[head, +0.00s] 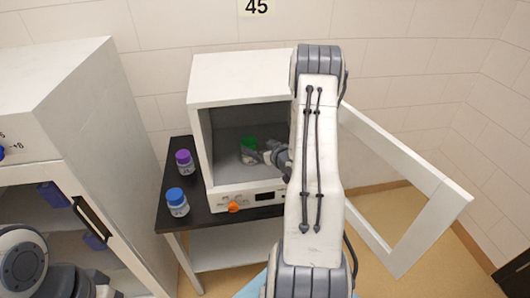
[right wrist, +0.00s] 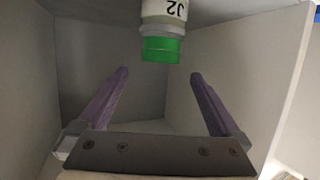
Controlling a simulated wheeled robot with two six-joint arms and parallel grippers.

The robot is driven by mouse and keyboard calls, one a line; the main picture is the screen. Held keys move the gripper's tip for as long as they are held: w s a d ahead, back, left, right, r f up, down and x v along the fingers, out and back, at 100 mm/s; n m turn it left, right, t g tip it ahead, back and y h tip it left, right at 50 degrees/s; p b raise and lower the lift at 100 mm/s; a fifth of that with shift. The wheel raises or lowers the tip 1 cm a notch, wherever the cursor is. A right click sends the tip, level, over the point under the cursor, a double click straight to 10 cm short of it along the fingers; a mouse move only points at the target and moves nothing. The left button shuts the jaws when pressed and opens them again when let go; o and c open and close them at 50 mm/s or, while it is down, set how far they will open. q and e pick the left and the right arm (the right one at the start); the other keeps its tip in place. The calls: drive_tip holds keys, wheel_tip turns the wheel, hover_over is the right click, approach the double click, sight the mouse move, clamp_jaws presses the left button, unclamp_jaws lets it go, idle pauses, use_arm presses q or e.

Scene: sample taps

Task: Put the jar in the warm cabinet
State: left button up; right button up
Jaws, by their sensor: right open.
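The jar (head: 248,157) with a green lid stands inside the warm cabinet (head: 240,75), a white box on the black table. Its door (head: 440,205) is swung open to the right. In the right wrist view the jar (right wrist: 162,32) appears upside down, with "J2" on its label. My right gripper (head: 262,155) reaches into the cabinet beside the jar. Its two fingers (right wrist: 158,77) are apart with nothing between them, and the jar shows just beyond their tips. Part of my left arm shows at the bottom left; its gripper fingers are out of view.
A purple-lidded jar (head: 185,163) and a blue-lidded jar (head: 177,203) stand on the black table (head: 172,149), left of the cabinet. A white fridge-like cabinet (head: 60,85) stands at the far left. The open door takes up room on the right.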

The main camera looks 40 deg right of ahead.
drive_tip(key=d+v, duration=0.1)
drive_tip(key=v, duration=0.4)
drive_tip(key=w+a+r+n+g+y, duration=0.1)
drive_tip(key=w+a, duration=0.2)
drive_tip(key=a, duration=0.3)
drive_tip(key=w+a+r+n+g, duration=0.1)
drive_tip(key=w+a+n+g, duration=0.1)
drive_tip(key=a, duration=0.3)
drive_tip(key=s+a+r+n+g+y, duration=0.1)
drive_tip(key=s+a+r+n+g, duration=0.15)
drive_tip(key=a, duration=1.25)
drive_tip(key=s+a+r+n+g, duration=0.1)
drive_tip(key=s+a+r+g, duration=0.1)
drive_tip(key=s+a, duration=0.3)
drive_tip(key=s+a+r+n+g, duration=0.1)
drive_tip(key=s+a, duration=0.4)
drive_tip(key=s, duration=0.8)
drive_tip(key=s+a+r+n+g+y, duration=0.1)
drive_tip(key=s+a+r+g, duration=0.1)
drive_tip(key=s+a+g, duration=0.3)
drive_tip(key=s+a, duration=0.1)
drive_tip(key=s, duration=0.3)
drive_tip(key=shift+r+b, duration=0.35)
drive_tip(key=shift+r, duration=0.05)
drive_tip(key=shift+a+n, duration=0.15)
drive_tip(key=shift+n, duration=0.1)
drive_tip(key=shift+c, duration=0.3)
